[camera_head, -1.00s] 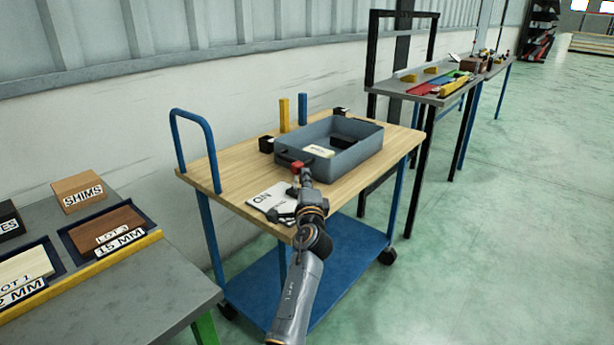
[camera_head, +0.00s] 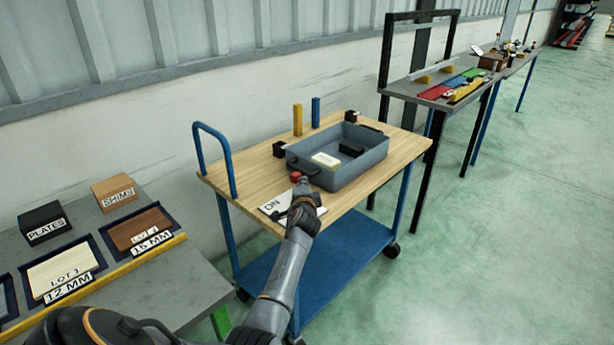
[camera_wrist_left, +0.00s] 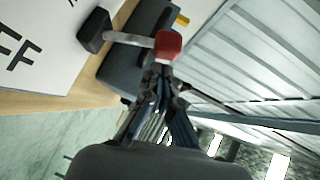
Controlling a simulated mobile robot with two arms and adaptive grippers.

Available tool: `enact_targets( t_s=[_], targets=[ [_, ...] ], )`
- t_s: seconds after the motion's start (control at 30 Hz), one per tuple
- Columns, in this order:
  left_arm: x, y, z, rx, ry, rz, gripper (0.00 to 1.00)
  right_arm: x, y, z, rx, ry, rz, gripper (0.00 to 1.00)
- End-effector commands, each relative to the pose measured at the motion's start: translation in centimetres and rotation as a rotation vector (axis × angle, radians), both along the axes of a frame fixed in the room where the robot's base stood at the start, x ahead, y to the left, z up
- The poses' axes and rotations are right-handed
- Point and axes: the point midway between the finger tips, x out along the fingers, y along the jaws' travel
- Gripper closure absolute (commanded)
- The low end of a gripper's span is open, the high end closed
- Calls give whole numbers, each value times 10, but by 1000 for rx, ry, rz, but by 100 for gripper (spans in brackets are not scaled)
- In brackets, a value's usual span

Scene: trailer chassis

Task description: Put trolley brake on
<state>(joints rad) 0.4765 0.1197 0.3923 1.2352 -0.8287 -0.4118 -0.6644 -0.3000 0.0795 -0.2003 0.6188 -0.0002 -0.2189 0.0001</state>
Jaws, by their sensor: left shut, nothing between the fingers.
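The trolley (camera_head: 372,195) has a wooden top and a blue frame. A white plate (camera_head: 272,207) marked "ON" lies at its near edge; "FF" from a second marking shows on the plate in the left wrist view (camera_wrist_left: 45,25). The brake lever there has a black pivot (camera_wrist_left: 95,30), a metal rod and a red knob (camera_wrist_left: 168,46). The red knob also shows in the head view (camera_head: 296,176). My left gripper (camera_head: 301,186) is shut and empty, with its fingertips close to the knob; I cannot tell if they touch. It partly hides the plate and lever. My right gripper is out of view.
A grey tray (camera_head: 362,170) with a labelled block and a dark block stands on the trolley just beyond the knob. Yellow (camera_head: 297,120) and blue (camera_head: 315,112) posts stand behind. A table with labelled blocks (camera_head: 180,285) is at left; another bench (camera_head: 400,88) is at back right.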

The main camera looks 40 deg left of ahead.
Motion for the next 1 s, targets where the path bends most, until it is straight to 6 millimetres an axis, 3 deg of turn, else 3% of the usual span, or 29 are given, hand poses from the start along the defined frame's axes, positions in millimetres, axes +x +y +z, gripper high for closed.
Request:
enact_targets(
  t_s=[0.03,0.33,1.0],
  targets=[
    [0,3,10,-22,3,1,100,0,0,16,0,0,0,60],
    [1,18,11,-184,16,2,100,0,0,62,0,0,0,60],
    [2,32,5,-217,16,3,100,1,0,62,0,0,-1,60]
  ],
)
